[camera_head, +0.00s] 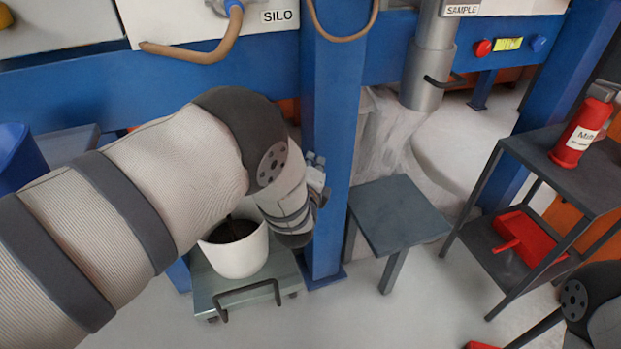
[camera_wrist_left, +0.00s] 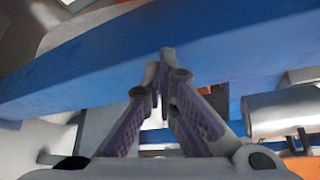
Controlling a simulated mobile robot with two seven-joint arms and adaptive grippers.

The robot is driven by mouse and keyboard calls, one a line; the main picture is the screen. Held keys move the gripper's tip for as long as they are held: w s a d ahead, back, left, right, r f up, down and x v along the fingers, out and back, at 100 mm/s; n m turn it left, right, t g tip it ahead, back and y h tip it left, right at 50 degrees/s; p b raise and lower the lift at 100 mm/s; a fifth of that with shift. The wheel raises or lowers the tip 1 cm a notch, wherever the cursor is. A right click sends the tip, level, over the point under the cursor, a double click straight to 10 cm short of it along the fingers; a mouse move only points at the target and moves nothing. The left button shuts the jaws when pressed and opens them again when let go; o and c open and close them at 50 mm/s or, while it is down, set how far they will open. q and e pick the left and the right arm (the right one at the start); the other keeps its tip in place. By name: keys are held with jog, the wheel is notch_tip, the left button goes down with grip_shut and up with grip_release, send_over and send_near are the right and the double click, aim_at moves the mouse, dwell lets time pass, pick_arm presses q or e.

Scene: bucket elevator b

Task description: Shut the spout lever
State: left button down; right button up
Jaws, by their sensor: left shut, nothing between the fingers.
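The sample spout (camera_head: 428,75) is a grey vertical cylinder hanging under the SAMPLE label in the head view. Its dark spout lever (camera_head: 446,83) sticks out to the right near the lower end. My left gripper (camera_head: 318,182) is by the blue post, left of and lower in the picture than the spout, apart from the lever; my wrist partly hides it. In the left wrist view the left gripper (camera_wrist_left: 162,75) is shut and empty, with a blue beam behind it. A grey cylinder (camera_wrist_left: 288,110), apparently the spout, shows at the right there. My right gripper is not in view.
A blue post (camera_head: 334,130) stands beside my left gripper. A grey stool (camera_head: 398,215) stands below the spout. A white pot (camera_head: 238,252) sits on a low cart (camera_head: 205,285). A dark shelf table (camera_head: 560,175) with a red bottle (camera_head: 580,135) is at right.

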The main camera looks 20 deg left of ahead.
pick_arm(q)
jog(key=shift+w+a+f+b, duration=0.15)
jog(key=shift+w+f+b, duration=0.6)
jog(key=shift+w, duration=0.25)
jog(key=a+r+p, duration=0.2)
jog(key=a+p, duration=0.1)
jog(key=shift+s+a+r, duration=0.2)
jog(key=shift+s+r, duration=0.1)
jog(key=shift+s, duration=0.1)
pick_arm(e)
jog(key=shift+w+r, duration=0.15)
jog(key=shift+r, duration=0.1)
pick_arm(q)
jog(key=shift+a, duration=0.1)
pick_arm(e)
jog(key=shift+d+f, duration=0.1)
